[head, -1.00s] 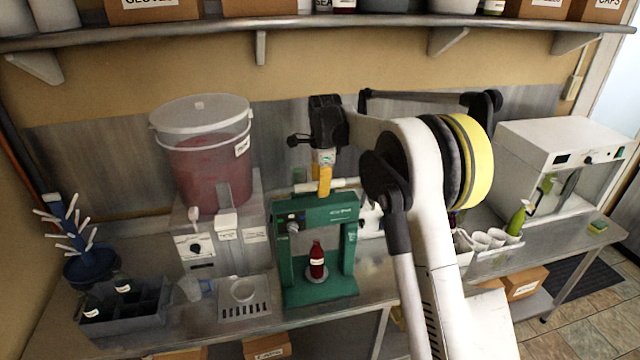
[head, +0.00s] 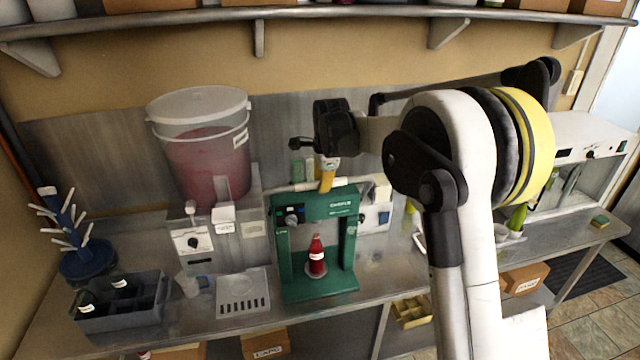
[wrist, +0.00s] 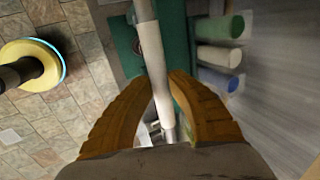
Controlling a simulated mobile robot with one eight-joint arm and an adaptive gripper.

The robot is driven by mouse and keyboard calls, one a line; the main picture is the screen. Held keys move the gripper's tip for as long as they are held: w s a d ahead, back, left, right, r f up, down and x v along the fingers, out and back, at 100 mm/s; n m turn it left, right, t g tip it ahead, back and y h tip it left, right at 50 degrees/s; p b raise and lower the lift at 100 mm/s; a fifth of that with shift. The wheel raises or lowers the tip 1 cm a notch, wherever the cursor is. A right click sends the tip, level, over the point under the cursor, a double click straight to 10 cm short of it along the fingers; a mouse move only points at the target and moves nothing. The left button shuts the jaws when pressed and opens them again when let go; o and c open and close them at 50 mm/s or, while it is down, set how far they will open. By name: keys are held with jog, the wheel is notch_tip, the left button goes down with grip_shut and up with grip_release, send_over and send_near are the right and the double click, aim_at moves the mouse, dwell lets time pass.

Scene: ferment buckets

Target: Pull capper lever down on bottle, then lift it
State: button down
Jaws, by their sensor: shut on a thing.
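The green capper (head: 286,246) stands on the steel bench, with a pale lever (head: 305,185) lying across its top. A bottle of red liquid (head: 316,258) stands upright on the capper's base, beneath the head and apart from it as far as I can see. My gripper (head: 326,180) is at the lever above the capper's top. In the wrist view the lever (wrist: 150,50) runs between the two orange-brown fingers of my gripper (wrist: 164,85), which are shut on it. The bottle is not visible in the wrist view.
A lidded bucket of red liquid (head: 207,150) stands on a dispenser left of the capper. A grey crate (head: 120,305) and a blue bottle tree (head: 85,262) are at the far left. A white cabinet (head: 590,150) is at the right. A shelf (head: 340,28) runs overhead.

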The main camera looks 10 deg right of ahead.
jog(key=s+f+t+b, duration=0.4)
jog(key=f+b, duration=0.3)
jog(key=b, duration=0.4)
jog(key=s+f+t+b, duration=0.4)
jog(key=f+t+b, duration=0.2)
jog(key=b, duration=0.5)
notch_tip(320, 180, down, 2)
jog(key=shift+s+f+b, duration=0.15)
jog(key=shift+f+b, duration=0.05)
jog(key=shift+b, duration=0.1)
jog(key=shift+s, duration=0.1)
jog(key=c, duration=1.3)
grip_release()
jog(key=shift+f, duration=0.1)
jog(key=shift+o, duration=0.2)
jog(key=shift+w+f, duration=0.1)
jog(key=shift+w, duration=0.15)
jog(key=shift+s, duration=0.15)
jog(key=v, duration=1.2)
